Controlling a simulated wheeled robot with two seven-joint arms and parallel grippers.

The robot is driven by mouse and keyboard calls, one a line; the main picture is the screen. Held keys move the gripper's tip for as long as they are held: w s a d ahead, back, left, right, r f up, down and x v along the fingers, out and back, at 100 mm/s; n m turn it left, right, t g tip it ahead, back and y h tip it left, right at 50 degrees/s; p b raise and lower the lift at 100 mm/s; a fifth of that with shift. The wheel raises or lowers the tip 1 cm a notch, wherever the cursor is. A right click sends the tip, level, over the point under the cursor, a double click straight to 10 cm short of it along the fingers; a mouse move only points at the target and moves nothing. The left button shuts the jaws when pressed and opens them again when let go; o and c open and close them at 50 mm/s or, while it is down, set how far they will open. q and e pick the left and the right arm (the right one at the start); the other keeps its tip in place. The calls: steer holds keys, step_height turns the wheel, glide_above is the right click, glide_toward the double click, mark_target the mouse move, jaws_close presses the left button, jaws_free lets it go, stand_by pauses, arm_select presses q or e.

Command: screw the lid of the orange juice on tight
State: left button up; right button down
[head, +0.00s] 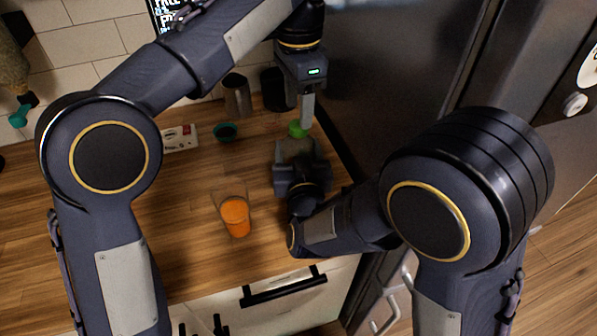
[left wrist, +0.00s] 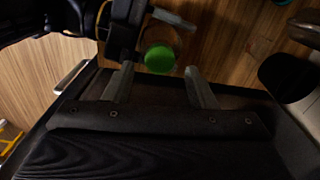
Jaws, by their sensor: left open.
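The orange juice bottle (head: 296,149) stands on the wooden counter near the fridge, topped by a green lid (head: 297,129). The lid also shows in the left wrist view (left wrist: 160,59). My right gripper (head: 300,163) is low at the bottle with its fingers around the body, and it appears shut on it; the far finger is partly hidden. My left gripper (head: 305,120) points down from above the lid. In the left wrist view its open fingers (left wrist: 160,86) are spread wide, with the lid beyond their tips and nothing held between them.
A glass of orange juice (head: 235,216) stands to the left of the bottle. A small green bowl (head: 226,132), a metal cup (head: 237,95) and a white box (head: 180,138) sit behind. The dark fridge (head: 385,80) closes off the right side.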

arm_select(q)
steer(key=n, duration=0.3)
steer(key=shift+r+n, duration=0.2)
steer(key=shift+n, duration=0.2)
steer(key=n, duration=0.2)
steer(key=r+n, duration=0.1)
steer(key=n, duration=0.2)
steer(key=shift+w, duration=0.1)
steer(key=n, duration=0.2)
steer(key=r+n, duration=0.1)
steer(key=n, duration=0.1)
steer(key=shift+n, duration=0.4)
steer(key=n, duration=0.1)
steer(key=r+n, duration=0.1)
steer(key=n, duration=0.1)
steer(key=shift+n, duration=0.3)
steer(key=shift+f, duration=3.95)
